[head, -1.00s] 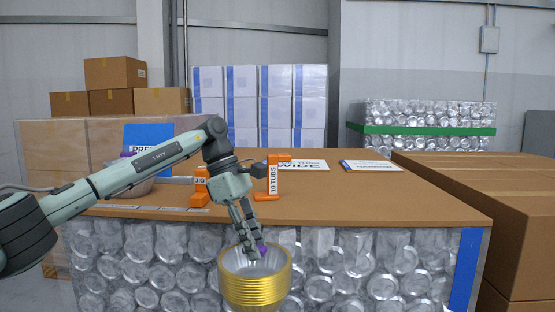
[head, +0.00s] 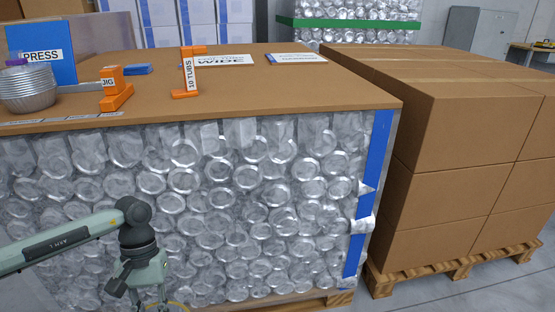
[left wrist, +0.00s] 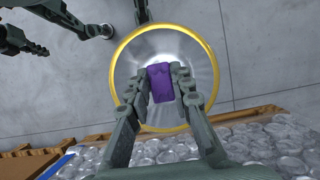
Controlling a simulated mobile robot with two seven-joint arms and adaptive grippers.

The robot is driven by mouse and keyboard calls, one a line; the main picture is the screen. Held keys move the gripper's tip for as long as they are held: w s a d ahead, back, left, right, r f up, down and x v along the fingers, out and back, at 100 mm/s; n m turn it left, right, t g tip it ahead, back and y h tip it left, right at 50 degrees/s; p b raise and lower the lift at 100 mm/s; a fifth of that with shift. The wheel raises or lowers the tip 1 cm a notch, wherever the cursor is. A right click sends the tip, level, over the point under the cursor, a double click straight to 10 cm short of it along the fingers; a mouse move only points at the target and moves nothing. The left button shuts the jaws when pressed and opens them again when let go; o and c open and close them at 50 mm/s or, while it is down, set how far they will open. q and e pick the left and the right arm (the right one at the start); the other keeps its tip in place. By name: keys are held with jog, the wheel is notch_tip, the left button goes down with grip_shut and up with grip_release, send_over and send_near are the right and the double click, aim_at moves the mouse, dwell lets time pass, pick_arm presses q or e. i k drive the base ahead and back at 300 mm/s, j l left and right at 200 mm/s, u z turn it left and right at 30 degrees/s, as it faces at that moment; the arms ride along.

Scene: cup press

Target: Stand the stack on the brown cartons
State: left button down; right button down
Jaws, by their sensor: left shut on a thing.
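My left gripper (left wrist: 160,85) is shut on a purple grip piece (left wrist: 160,82) inside the top tub of the stack (left wrist: 205,60), a silver bowl with a gold rim. In the head view the left gripper (head: 150,300) is low at the bottom edge, in front of the wrapped tubs. Only a sliver of the stack's gold rim shows there. The stack hangs over grey floor in the left wrist view. The brown cartons (head: 480,125) stand at the right on a pallet, their flat top clear, well away from the gripper. My right gripper is not seen in the head view.
A brown-topped table (head: 270,92) over wrapped silver tubs (head: 230,200) stands left of the cartons. It carries silver bowls (head: 30,90), an orange JIG block (head: 115,95), a 10 TUBS sign (head: 188,75) and flat signs. The pallet (head: 450,265) juts out below the cartons.

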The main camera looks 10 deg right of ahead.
aim_at(462, 85)
jog(key=l, duration=0.5)
jog(key=i+l+z, duration=0.1)
jog(key=l, duration=0.35)
jog(key=i+l, duration=0.1)
jog(key=l, duration=0.35)
jog(key=i+l+z, duration=0.1)
jog(key=l, duration=0.4)
jog(key=i+l, duration=0.1)
jog(key=l, duration=0.35)
jog(key=i+l+z, duration=0.1)
jog(key=l, duration=0.35)
